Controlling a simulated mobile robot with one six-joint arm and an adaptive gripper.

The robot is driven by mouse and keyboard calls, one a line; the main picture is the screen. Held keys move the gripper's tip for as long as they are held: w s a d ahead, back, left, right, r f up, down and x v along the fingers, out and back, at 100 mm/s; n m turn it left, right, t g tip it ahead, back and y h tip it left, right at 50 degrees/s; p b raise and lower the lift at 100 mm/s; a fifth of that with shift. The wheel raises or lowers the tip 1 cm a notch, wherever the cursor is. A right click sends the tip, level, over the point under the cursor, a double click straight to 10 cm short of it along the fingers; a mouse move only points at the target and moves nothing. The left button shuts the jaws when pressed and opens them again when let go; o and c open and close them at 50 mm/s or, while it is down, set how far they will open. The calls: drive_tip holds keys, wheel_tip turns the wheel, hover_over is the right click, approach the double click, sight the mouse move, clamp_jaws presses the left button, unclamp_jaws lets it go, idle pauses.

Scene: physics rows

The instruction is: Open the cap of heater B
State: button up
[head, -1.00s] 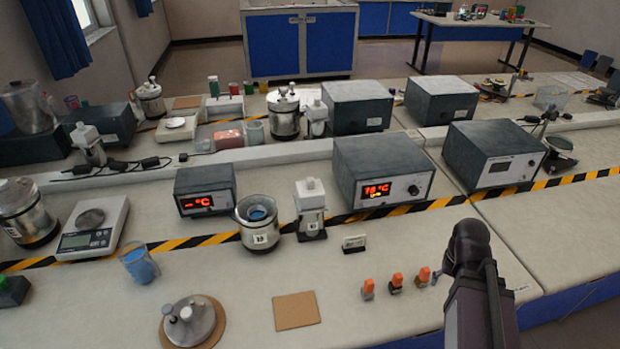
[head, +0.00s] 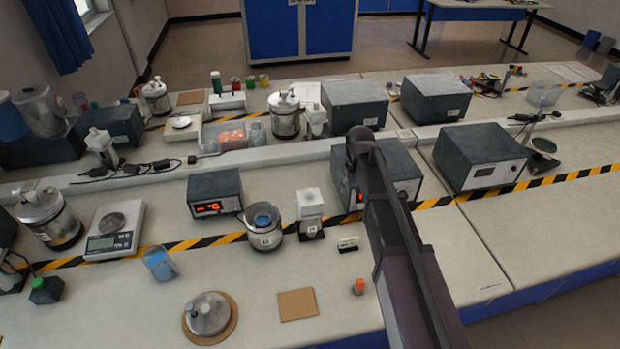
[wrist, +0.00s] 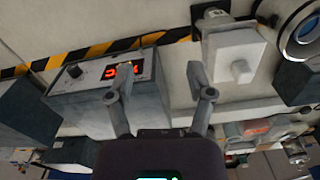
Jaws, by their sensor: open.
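No label that clearly reads heater B can be made out. A round metal vessel (head: 264,240) stands uncapped in the middle of the near bench, with blue inside and a small, hard-to-read label. It also shows in the wrist view (wrist: 287,42). A metal lid with knobs (head: 208,318) lies on a round cork mat at the front. A lidded metal vessel (head: 58,226) stands at left, another (head: 285,122) farther back. A white-topped unit (head: 311,212) stands right of the open vessel. My gripper (wrist: 160,80) is open and empty, above a display box (wrist: 70,100) and beside the white-topped unit (wrist: 232,55).
A smaller display box (head: 215,193) stands left of the open vessel. A scale (head: 103,243), a blue beaker (head: 159,265) and a square cork mat (head: 297,305) lie around. A raised ledge crosses behind. The right bench front is clear.

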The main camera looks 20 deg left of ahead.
wheel_tip(320, 180, up, 7)
drive_tip(key=n+p, duration=0.2)
drive_tip(key=p, duration=0.4)
hover_over(310, 189)
drive_tip(key=shift+f+b, duration=0.25)
drive_tip(key=shift+b, duration=0.25)
wheel_tip(310, 189, down, 13)
drive_tip(key=b, duration=1.3)
drive_tip(key=shift+f, duration=0.2)
clamp_jaws()
